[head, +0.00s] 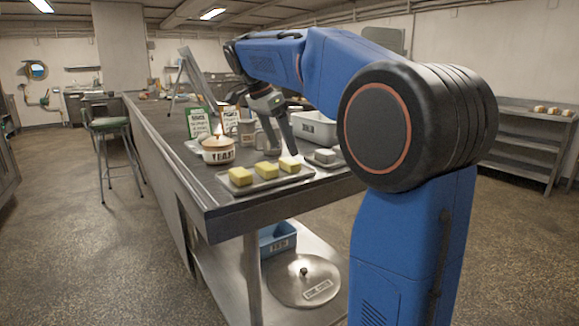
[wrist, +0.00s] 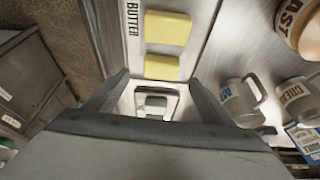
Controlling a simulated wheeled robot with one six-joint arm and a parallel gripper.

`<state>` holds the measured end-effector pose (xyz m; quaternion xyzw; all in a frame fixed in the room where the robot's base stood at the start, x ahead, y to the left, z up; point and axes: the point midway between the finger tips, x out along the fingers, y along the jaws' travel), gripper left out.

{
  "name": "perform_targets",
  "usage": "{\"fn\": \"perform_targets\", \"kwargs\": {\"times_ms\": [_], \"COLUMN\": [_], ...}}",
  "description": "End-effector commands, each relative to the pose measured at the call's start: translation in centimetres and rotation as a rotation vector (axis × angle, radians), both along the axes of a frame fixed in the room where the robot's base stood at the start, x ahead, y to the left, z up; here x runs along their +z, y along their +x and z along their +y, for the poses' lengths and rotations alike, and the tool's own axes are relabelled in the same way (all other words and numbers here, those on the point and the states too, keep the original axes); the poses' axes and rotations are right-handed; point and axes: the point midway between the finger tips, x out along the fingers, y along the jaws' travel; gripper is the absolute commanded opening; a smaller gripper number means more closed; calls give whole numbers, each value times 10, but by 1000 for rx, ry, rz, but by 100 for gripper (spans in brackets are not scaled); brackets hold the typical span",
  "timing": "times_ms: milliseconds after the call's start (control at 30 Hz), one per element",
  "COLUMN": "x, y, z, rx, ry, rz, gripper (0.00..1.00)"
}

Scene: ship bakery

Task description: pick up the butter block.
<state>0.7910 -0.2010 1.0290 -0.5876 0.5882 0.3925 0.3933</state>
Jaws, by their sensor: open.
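Three yellow butter blocks lie in a row on a flat metal tray (head: 256,188) near the table's front corner: a left one (head: 240,177), a middle one (head: 266,170) and a right one (head: 289,163). In the wrist view, two yellow blocks show, a farther one (wrist: 167,28) and a nearer one (wrist: 161,67), beside the tray's BUTTER label (wrist: 132,18). My gripper (wrist: 160,82) is open and empty, its fingers spread to either side of the view.
A small tray with a pale block (head: 325,156) stands right of the butter tray. A YEAST pot (head: 218,151) stands behind it. Mugs (wrist: 240,102) stand right in the wrist view.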

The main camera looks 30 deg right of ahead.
Motion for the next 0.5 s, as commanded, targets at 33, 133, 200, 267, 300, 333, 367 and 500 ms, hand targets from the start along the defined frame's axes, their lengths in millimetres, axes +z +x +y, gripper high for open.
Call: {"fn": "perform_targets", "kwargs": {"times_ms": [33,133,200,267,300,333,367,500], "x": [-2,-7,-12,-20,-25,-29,-33,-46], "y": [0,0,0,1,1,2,2,2], "z": [-1,-3,-6,-10,-12,-14,-16,-22], "rx": [0,0,-1,0,-1,-1,-1,0], "ry": [0,0,0,0,0,0,0,0], "rz": [1,1,2,2,3,2,2,1], "gripper": [77,77,77,77,77,77,77,77]}}
